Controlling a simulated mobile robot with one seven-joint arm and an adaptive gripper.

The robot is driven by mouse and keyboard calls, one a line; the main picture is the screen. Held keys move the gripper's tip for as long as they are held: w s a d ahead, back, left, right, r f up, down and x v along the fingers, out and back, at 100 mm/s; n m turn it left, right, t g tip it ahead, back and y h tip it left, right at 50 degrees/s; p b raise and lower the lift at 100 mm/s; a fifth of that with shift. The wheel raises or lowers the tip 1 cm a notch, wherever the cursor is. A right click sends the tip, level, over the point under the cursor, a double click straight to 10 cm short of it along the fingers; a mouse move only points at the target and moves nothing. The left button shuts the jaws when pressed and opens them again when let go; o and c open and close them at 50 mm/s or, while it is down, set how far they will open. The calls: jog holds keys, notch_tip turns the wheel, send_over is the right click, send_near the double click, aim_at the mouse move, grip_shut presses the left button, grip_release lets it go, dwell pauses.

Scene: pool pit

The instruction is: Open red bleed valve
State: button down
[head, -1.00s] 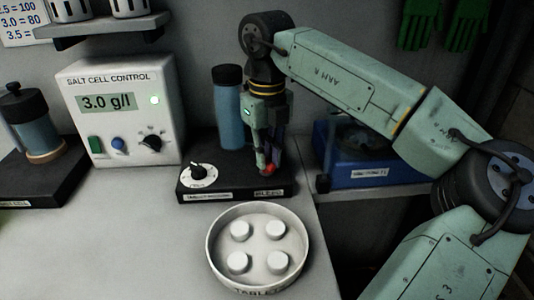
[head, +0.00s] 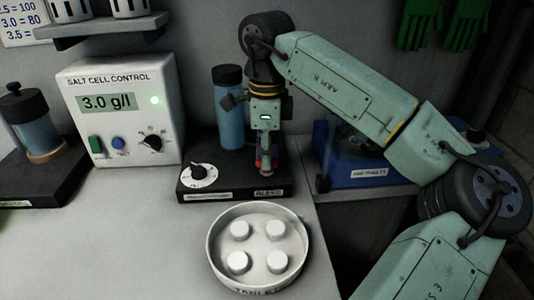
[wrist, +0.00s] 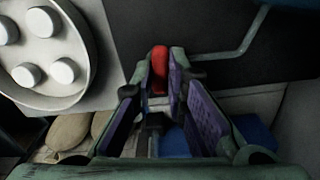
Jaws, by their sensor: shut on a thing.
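The red bleed valve handle (wrist: 160,60) shows between my fingertips in the wrist view, with a finger close on each side. In the head view it is mostly hidden behind my fingers, above the "BLEED" label (head: 268,191) at the right front of the black base (head: 228,180). My gripper (head: 265,164) points down there and is shut on the handle. It also shows in the wrist view (wrist: 163,76), its purple finger pads on both sides of the red handle.
A blue cylinder (head: 229,110) stands close behind my gripper, and a black-and-white dial (head: 198,175) sits left on the same base. A round tray (head: 214,262) with several white tablets lies in front. A blue device (head: 368,172) stands to the right. The counter at front left is clear.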

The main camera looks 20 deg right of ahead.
jog(key=shift+n, duration=0.7)
jog(key=c, duration=1.6)
grip_release()
jog(key=shift+r, duration=0.1)
notch_tip(320, 180, up, 12)
